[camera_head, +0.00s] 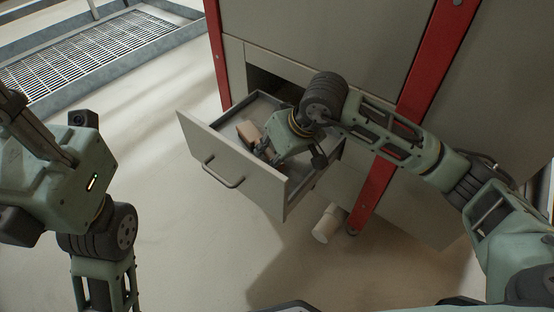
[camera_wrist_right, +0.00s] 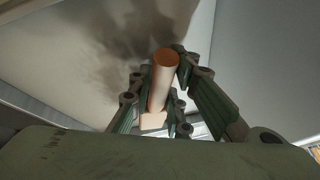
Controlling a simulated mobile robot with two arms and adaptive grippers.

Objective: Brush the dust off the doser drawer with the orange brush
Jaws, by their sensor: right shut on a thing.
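The doser drawer (camera_head: 256,181) is pulled out of the grey machine. My right gripper (camera_head: 262,147) is down inside it, shut on the orange brush. In the head view the tan block of the brush (camera_head: 247,131) shows beside the fingers. In the right wrist view the brush's orange-brown round handle (camera_wrist_right: 163,75) stands between the fingers (camera_wrist_right: 160,95), with the block below it. A dark dust patch (camera_wrist_right: 125,40) lies on the pale drawer surface beyond the handle. The bristles are hidden. My left gripper (camera_head: 35,130) is at the left edge, partly cut off, away from the drawer.
The machine body (camera_head: 330,40) with red posts (camera_head: 432,60) rises behind the drawer. The drawer's side walls are close around my right gripper. A pale cylinder (camera_head: 327,224) is below the drawer. A metal grating (camera_head: 95,50) lies at the upper left. The floor at left is clear.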

